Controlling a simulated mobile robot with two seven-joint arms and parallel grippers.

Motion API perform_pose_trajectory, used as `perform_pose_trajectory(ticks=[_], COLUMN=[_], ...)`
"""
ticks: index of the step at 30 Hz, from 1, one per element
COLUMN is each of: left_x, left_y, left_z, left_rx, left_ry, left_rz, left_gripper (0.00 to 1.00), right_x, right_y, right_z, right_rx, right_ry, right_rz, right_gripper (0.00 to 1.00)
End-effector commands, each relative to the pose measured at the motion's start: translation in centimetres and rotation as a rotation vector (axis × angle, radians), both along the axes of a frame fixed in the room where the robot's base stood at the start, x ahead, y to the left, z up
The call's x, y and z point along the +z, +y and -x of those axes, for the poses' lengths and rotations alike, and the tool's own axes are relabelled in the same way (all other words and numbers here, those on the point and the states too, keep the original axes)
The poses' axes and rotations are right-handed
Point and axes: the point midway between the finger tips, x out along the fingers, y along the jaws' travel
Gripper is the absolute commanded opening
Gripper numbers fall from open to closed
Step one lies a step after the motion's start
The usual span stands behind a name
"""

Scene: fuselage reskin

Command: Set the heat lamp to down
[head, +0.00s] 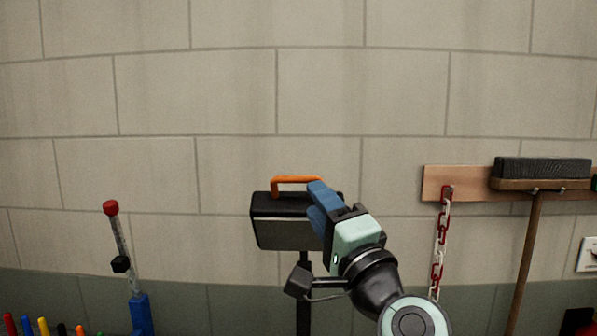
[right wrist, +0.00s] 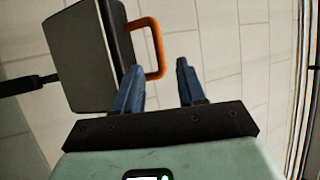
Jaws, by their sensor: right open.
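The heat lamp (head: 283,229) is a dark box with a grey front panel on a dark upright post. It stands in the middle of the head view, panel facing roughly towards me. An orange handle (head: 296,179) arches over its top. My right gripper (head: 320,194) is at the lamp's right side, its blue fingers covering the lamp's right end. In the right wrist view the jaws (right wrist: 158,80) are open and empty. The orange handle (right wrist: 158,52) shows just beyond the fingertips, near the left finger; I cannot tell whether they touch. My left gripper is out of view.
A block wall stands behind the lamp. A wooden rack (head: 432,184) at right holds a red-and-white chain (head: 440,240) and a broom (head: 541,170). A blue stand with a red-knobbed lever (head: 111,208) is at left. Several coloured handles line the lower left.

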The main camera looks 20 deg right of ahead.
Motion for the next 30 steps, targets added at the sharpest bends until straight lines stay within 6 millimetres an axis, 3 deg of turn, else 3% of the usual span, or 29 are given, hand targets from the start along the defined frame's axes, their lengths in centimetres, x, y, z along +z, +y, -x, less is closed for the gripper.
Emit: perform_pose_trajectory(ticks=[3,9,15,24,28,30], left_x=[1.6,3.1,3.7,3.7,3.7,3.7], left_y=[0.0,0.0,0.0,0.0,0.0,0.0], left_z=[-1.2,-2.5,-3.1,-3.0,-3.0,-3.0], left_rx=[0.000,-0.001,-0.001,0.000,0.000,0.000], left_ry=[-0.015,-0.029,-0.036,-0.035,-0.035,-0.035], left_rz=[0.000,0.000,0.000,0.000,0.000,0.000], left_gripper=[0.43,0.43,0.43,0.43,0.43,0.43], right_x=[1.4,2.5,2.9,2.8,2.8,2.8], right_y=[0.1,0.1,0.1,0.1,0.1,0.1], right_z=[-2.7,-5.7,-7.0,-7.2,-7.2,-7.2], right_rx=[0.002,0.001,-0.001,-0.001,-0.001,-0.001], right_ry=[-0.002,-0.002,-0.001,0.000,0.000,0.000], right_rz=[-0.001,-0.001,0.000,0.001,0.001,0.001], right_gripper=[0.40,0.40,0.40,0.40,0.00,0.00])
